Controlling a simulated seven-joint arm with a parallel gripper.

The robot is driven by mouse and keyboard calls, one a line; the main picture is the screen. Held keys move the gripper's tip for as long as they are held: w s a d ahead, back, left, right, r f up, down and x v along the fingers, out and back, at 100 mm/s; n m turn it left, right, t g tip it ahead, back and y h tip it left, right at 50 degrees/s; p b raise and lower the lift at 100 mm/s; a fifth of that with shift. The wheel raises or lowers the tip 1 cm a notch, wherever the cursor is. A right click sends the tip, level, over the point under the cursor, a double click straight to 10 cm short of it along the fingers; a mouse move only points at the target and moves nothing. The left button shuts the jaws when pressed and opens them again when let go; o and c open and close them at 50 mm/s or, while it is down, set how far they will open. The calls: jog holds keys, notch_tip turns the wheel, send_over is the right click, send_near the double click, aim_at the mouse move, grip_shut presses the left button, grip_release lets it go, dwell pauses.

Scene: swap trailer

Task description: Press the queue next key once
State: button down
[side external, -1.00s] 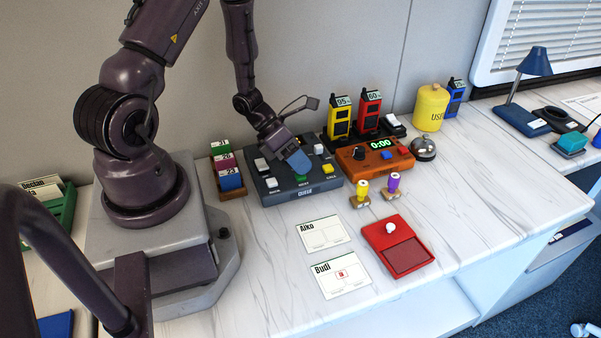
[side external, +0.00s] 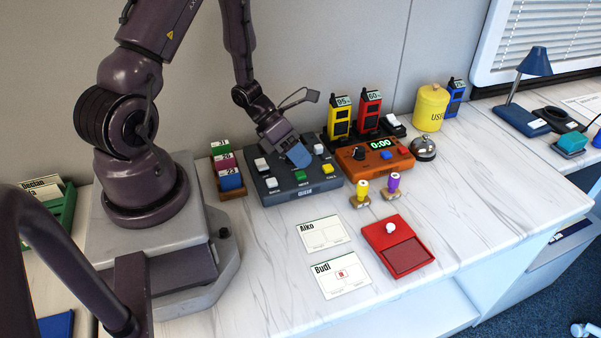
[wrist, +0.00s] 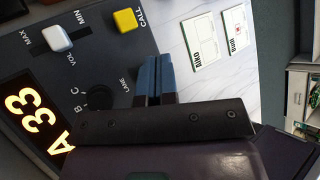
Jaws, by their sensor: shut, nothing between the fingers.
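The dark queue console (side external: 268,199) stands on the counter with several keys along its front. Its green key (side external: 300,176), by a label that looks like NEXT, shows just in front of my gripper (side external: 300,159). My gripper is shut and empty, its blue fingertips above the console and apart from the green key. In the wrist view my blue fingers (wrist: 153,80) are together, beside the lane dial (wrist: 98,97). There the yellow CALL key (wrist: 125,20) and a lit display (wrist: 33,118) reading A 33 show. The green key is not visible in the wrist view.
An orange timer (side external: 375,157) reading 0:00 stands close to the console's right. Yellow and purple stampers (side external: 393,184), a red pad (side external: 397,246) and two name cards (side external: 323,233) lie in front.

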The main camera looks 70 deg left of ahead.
jog(key=shift+r, duration=2.5)
jog(key=shift+m, duration=0.5)
jog(key=s+d+r+m+g, duration=0.2)
jog(key=s+m+g, duration=0.1)
jog(key=m, duration=0.5)
notch_tip(320, 180, up, 16)
jog(key=m+y, duration=0.6)
jog(key=m, duration=1.7)
send_over(300, 172)
jog(key=s+d, duration=0.7)
jog(key=s, duration=0.1)
jog(key=s+d+r+m+t, duration=0.1)
jog(key=d+r+m+t, duration=0.1)
jog(key=r, duration=0.3)
jog(key=shift+d+r+m+y, duration=0.2)
jog(key=shift+d+m+y, duration=0.2)
jog(key=shift+d+m, duration=0.35)
